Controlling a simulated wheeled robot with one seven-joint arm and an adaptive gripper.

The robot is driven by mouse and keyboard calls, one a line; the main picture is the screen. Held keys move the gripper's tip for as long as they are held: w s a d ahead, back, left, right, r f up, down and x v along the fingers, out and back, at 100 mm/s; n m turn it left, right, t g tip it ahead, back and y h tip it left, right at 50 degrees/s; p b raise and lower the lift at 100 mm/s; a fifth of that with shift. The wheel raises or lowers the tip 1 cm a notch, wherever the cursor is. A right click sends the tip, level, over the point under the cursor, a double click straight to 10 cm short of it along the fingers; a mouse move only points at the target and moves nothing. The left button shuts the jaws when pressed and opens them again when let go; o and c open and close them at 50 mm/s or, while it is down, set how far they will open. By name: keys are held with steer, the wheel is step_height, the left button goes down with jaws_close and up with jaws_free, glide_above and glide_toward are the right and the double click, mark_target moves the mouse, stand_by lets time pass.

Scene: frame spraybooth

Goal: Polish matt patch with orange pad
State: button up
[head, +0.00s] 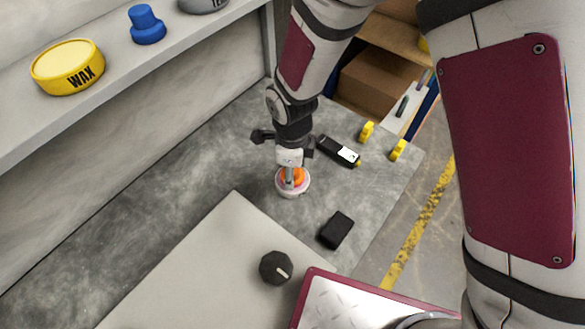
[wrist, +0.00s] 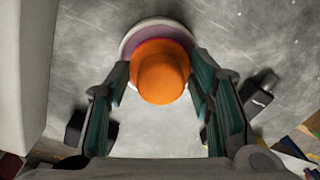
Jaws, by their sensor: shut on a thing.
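The orange pad (head: 299,175) shows its round orange knob top in the wrist view (wrist: 160,72). A pale disc with a pinkish-purple face (head: 293,190) lies beneath it; I cannot tell whether this is part of the pad or a dish under it. My gripper (head: 290,172) points down, with its two fingers (wrist: 162,88) on either side of the orange knob, shut on it. The pad is at or just above the grey worktop, beyond the corner of a pale flat panel (head: 190,270). I cannot make out a matt patch on the panel.
A black knob (head: 275,267) is on the panel. A black block (head: 337,230), a black device (head: 339,151) and two yellow pieces (head: 367,131) are on the worktop (head: 130,215). A shelf at left holds a yellow wax tin (head: 67,66) and a blue knob-shaped object (head: 146,25).

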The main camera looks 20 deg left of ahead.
steer(key=shift+r+p, duration=2.7)
steer(key=shift+r, duration=0.8)
steer(key=w+d+r+n, duration=0.3)
steer(key=d+r+n, duration=0.1)
steer(key=d, duration=0.5)
steer(key=w+d+r+n, duration=0.3)
steer(key=d+r+n, duration=0.1)
steer(key=d, duration=0.4)
steer(key=w+d+r+n, duration=0.3)
steer(key=d+r+n, duration=0.2)
steer(key=d, duration=0.4)
steer(key=s+d+r+n+p, duration=0.3)
steer(key=d+r+p, duration=0.3)
steer(key=p, duration=0.8)
steer(key=shift+s+r+p, duration=0.4)
steer(key=shift+r, duration=0.2)
